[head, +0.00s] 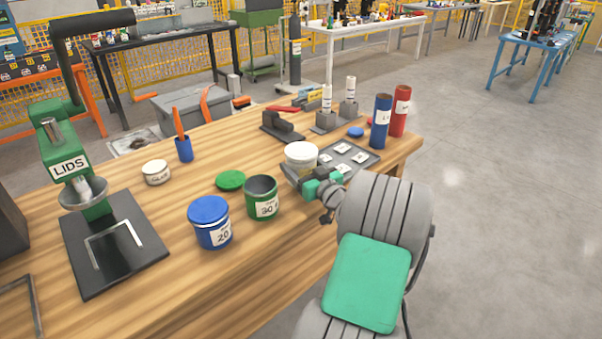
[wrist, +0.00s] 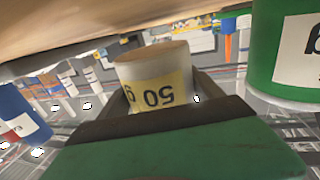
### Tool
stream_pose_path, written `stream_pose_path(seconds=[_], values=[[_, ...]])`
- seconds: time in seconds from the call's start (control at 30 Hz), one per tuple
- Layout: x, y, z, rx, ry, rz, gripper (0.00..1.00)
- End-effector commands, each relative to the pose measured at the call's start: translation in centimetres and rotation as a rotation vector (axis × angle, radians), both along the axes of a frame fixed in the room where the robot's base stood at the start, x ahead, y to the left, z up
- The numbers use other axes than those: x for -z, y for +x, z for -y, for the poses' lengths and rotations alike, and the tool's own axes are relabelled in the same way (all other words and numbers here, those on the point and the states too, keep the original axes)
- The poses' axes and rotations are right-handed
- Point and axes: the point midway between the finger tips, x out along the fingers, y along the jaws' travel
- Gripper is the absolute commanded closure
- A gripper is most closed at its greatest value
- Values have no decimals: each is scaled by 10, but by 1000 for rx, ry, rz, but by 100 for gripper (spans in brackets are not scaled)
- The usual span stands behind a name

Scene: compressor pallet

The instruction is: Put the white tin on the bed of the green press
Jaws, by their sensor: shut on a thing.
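The white tin (head: 301,154) is at the right part of the wooden bench in the head view. My gripper (head: 303,172) is shut on it, with a finger on each side. In the wrist view the tin (wrist: 155,75) shows a yellow label reading 50, upside down, between the fingers. I cannot tell whether its base is clear of the surface. The green press (head: 68,165), marked LIDS, stands at the left end of the bench. Its bed is a black plate (head: 90,262) with a pale square outline (head: 113,238), and nothing stands on it.
A blue tin (head: 210,225) marked 20 and a green tin (head: 262,198) marked 30 stand between my gripper and the press. A grey tray (head: 372,158) is beside the white tin.

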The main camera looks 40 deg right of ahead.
Motion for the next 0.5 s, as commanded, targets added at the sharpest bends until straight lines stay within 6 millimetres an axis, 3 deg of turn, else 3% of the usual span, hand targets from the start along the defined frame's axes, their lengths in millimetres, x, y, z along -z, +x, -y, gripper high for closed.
stream_pose_path(seconds=[0.1, 0.5], values=[[25, -1, 0, 1, 1, -2, 67], [28, -2, 0, 0, 0, -1, 67]])
